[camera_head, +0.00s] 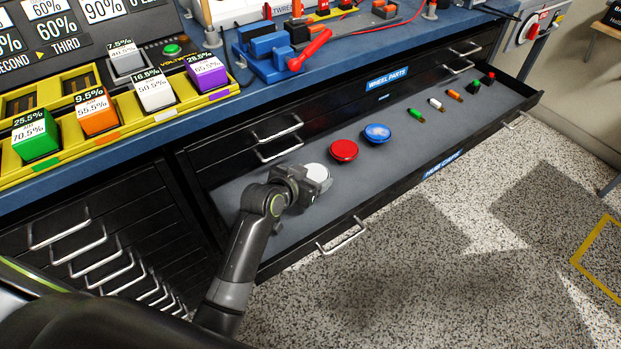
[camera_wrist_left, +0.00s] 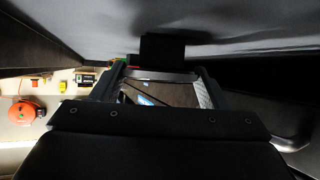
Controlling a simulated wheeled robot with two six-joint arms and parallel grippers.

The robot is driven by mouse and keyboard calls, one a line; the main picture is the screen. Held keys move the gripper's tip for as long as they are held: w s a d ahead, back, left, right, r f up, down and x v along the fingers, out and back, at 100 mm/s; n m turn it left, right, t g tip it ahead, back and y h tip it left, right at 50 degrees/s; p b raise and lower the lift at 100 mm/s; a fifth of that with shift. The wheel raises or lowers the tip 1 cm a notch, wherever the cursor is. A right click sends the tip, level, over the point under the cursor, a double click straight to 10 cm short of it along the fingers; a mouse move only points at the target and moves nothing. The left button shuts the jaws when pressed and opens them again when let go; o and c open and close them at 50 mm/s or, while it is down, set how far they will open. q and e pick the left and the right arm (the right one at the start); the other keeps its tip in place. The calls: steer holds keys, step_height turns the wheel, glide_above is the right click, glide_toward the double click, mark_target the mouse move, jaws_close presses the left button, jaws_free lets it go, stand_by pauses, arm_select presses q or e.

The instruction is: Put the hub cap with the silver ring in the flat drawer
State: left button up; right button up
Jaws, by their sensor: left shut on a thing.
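The flat drawer (camera_head: 385,177), labelled HUB CAPS, is pulled open below the bench. My left gripper (camera_head: 318,184) is inside its left part, shut on a pale, whitish round hub cap (camera_head: 316,173). My gripper hides part of that cap, and I cannot make out a silver ring on it. In the left wrist view, a shiny surface (camera_wrist_left: 165,92) shows between the fingers. A red hub cap (camera_head: 344,150) and a blue hub cap (camera_head: 377,134) lie on the drawer floor to the right of my gripper. My right gripper is not in view.
Several small coloured pieces, including a green one (camera_head: 415,114) and a white one (camera_head: 436,104), lie along the drawer's right part. A closed drawer labelled WHEEL PARTS (camera_head: 387,78) is above. Bare drawer floor lies in front of the caps.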

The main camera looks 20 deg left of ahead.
arm_select(q)
steer(key=shift+f, duration=0.1)
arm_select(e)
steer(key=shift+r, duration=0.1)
arm_select(q)
steer(key=shift+f, duration=0.15)
steer(key=o, duration=1)
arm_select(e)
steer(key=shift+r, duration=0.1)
arm_select(q)
steer(key=shift+s+r, duration=0.2)
steer(key=shift+r, duration=0.1)
steer(key=p+v, duration=0.2)
steer(key=v, duration=0.9)
steer(key=shift+s+a+r, duration=0.1)
steer(key=shift+s+a, duration=0.05)
steer(key=shift+s, duration=0.1)
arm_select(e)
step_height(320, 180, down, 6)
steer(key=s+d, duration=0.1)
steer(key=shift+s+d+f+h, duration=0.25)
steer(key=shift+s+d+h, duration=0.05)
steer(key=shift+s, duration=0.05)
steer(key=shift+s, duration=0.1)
